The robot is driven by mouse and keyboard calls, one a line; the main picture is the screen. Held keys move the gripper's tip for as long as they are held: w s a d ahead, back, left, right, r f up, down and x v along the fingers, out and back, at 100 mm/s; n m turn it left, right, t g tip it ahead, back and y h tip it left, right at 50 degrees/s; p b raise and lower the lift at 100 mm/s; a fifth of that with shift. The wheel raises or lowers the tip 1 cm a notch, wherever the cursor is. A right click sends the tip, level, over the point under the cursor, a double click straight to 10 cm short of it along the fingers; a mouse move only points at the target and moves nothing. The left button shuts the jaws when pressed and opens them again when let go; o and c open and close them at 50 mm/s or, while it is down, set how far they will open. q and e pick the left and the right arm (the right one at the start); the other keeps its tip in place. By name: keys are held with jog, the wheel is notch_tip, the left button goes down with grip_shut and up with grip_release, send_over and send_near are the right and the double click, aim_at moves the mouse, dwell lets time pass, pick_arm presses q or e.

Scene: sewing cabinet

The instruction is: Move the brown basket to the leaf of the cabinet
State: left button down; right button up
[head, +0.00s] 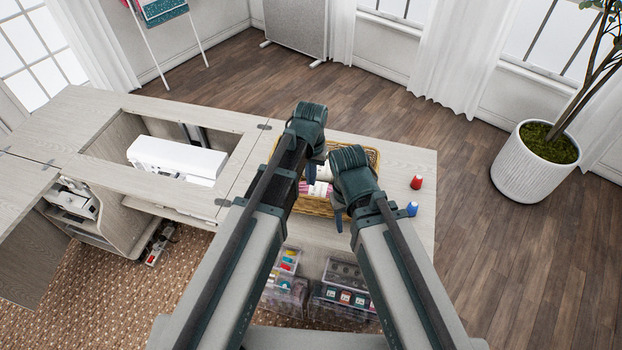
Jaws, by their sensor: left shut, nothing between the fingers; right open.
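The brown basket (312,207), woven and holding pink and white items, sits on the right-hand panel (410,205) of the cabinet top. My arms hide much of it. My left gripper (312,172) is shut and empty over the left part of the basket. My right gripper (338,215) is open at the basket's front right side; whether it touches the rim cannot be told. Hinges mark a seam between this panel and the cabinet's middle section. Another hinged panel (20,182) lies at the far left.
A white sewing machine (175,158) sits in the middle opening. Clear storage boxes (345,290) are below the front edge. A potted plant (525,170) stands at the right. The left panel looks clear.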

aim_at(311, 194)
pick_arm(q)
notch_tip(311, 194, down, 8)
jog(key=b, duration=0.7)
jog(key=shift+f+b, duration=0.2)
jog(key=shift+b, duration=0.1)
pick_arm(e)
notch_tip(311, 194, down, 8)
jog(key=shift+f, duration=0.2)
